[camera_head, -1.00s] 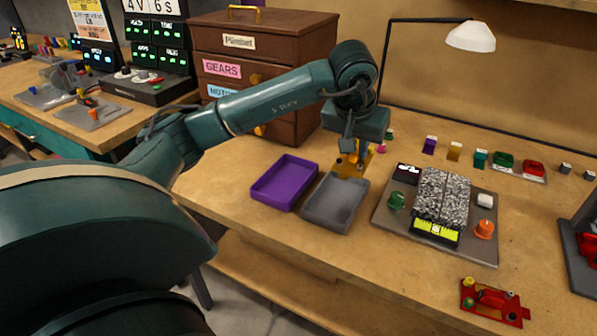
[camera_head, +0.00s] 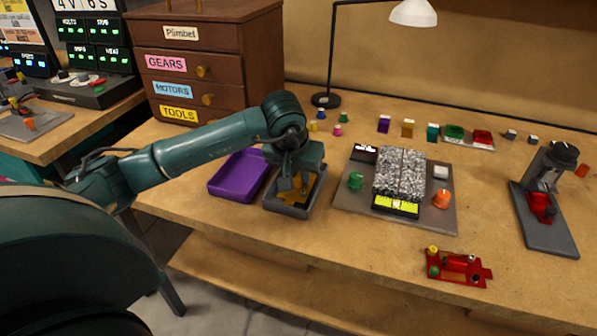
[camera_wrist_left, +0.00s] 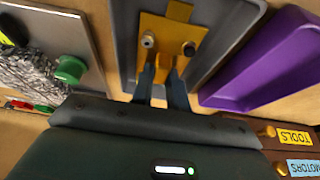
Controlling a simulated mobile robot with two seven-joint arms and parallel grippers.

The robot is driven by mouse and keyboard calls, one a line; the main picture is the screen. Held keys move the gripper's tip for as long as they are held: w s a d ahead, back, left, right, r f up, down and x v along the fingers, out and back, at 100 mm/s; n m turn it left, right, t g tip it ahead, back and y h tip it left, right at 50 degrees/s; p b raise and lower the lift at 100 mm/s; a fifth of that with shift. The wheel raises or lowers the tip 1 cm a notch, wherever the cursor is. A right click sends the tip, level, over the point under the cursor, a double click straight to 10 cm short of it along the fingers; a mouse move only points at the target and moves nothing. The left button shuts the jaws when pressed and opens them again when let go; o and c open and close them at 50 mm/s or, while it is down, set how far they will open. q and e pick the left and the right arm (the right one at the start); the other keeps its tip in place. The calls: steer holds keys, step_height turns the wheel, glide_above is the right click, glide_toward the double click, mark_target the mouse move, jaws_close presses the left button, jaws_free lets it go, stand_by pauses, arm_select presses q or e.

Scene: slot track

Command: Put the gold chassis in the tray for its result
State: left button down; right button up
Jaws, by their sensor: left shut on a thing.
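The gold chassis (camera_wrist_left: 173,40) is a flat gold plate with small round metal fittings. In the head view the gold chassis (camera_head: 289,194) is in the grey tray (camera_head: 287,211), partly hidden by my gripper and arm. My left gripper (camera_head: 297,183) points down over the grey tray. In the wrist view my left gripper (camera_wrist_left: 162,75) is shut on a raised gold part of the chassis, over the grey tray's floor (camera_wrist_left: 216,15). A purple tray (camera_head: 227,192) stands empty just left of the grey tray. My right gripper is not in view.
A test board (camera_head: 349,211) with a speckled block, green and orange knobs lies right of the grey tray. A red chassis (camera_head: 458,267) lies near the front edge. A grey stand (camera_head: 545,215) is at the right. The brown drawer cabinet (camera_head: 207,65) stands behind.

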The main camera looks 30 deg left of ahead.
mark_target(292, 198)
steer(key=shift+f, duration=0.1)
arm_select(q)
steer(key=shift+f, duration=0.2)
steer(key=c, duration=1.4)
jaws_free()
steer(key=shift+r, duration=0.1)
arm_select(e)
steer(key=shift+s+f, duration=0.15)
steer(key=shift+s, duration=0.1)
arm_select(q)
steer(key=shift+r, duration=0.2)
steer(key=p+v, duration=0.1)
steer(key=v, duration=1.1)
steer(key=shift+s+f, duration=0.1)
steer(key=shift+s, duration=0.05)
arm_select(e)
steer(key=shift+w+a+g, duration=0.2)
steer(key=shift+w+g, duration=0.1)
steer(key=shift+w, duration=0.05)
